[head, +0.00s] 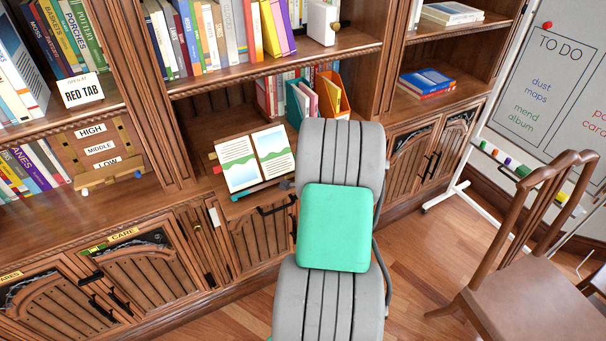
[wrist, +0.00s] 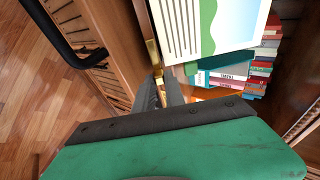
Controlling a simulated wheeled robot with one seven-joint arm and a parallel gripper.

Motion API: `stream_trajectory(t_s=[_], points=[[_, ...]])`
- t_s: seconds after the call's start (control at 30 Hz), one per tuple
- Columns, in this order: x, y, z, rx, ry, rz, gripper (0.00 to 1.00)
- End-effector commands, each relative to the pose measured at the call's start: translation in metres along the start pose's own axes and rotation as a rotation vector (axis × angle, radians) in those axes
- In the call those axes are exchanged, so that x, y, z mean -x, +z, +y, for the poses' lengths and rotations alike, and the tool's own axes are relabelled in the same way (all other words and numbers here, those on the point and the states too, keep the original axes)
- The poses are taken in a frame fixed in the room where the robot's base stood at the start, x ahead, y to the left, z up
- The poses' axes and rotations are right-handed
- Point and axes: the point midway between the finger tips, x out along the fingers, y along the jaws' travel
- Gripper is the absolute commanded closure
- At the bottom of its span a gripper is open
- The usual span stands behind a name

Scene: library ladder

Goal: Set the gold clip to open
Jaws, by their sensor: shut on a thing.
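The gold clip (wrist: 153,52) shows in the wrist view as a narrow gold strip beside the edge of an open picture book (wrist: 225,28). My gripper (wrist: 161,84) is shut on the clip's near end, with its dark fingers close together. In the head view the open book (head: 254,160) stands on the shelf ledge, with a blue piece along its lower edge and red and orange tabs at its left. There my arm hides most of my gripper, and I cannot make out the clip. The clip's exact position is unclear.
Teal and orange file holders (head: 329,95) stand behind my arm. A wooden chair (head: 530,240) and a whiteboard (head: 565,90) are at right.

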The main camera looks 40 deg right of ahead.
Motion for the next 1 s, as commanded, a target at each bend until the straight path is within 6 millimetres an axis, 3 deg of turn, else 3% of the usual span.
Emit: stream_trajectory(t_s=[0.3, 0.67, 0.83, 1.0], points=[[0.000, 0.000, 0.001, 0.000, 0.001, -0.001, 0.64], [0.000, 0.000, 0.001, 0.009, 0.000, 0.000, 0.64], [0.000, 0.000, -0.006, 0.135, -0.029, 0.000, 0.64], [0.001, 0.003, -0.018, 0.388, -0.088, 0.000, 0.64]])
